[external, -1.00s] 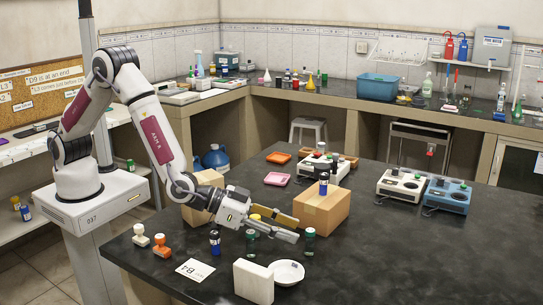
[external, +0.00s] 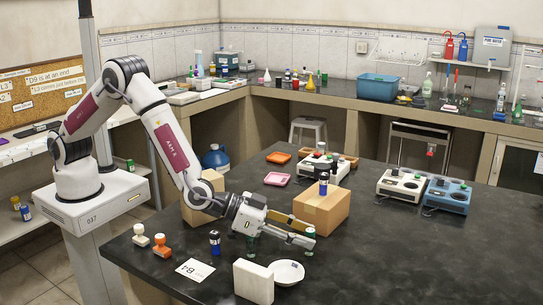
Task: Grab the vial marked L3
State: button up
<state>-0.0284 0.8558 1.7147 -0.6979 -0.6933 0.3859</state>
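Several capped vials stand about the bench; their markings are too small to read, so I cannot tell which is L3. A green-capped vial (external: 310,232) stands at the tips of my gripper (external: 311,236). The gripper reaches rightward, low over the bench, with its two fingers apart around this vial; I cannot tell whether they touch it. Another blue-capped vial (external: 323,184) stands on a cardboard box (external: 324,214).
The box is close behind the fingers. A white block (external: 253,282) and a white dish (external: 287,273) are in front. A card marked B4 (external: 195,269) and white and orange stamp-like objects (external: 161,246) lie left.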

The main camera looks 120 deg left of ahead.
jog(key=shift+x, duration=1)
grip_shut()
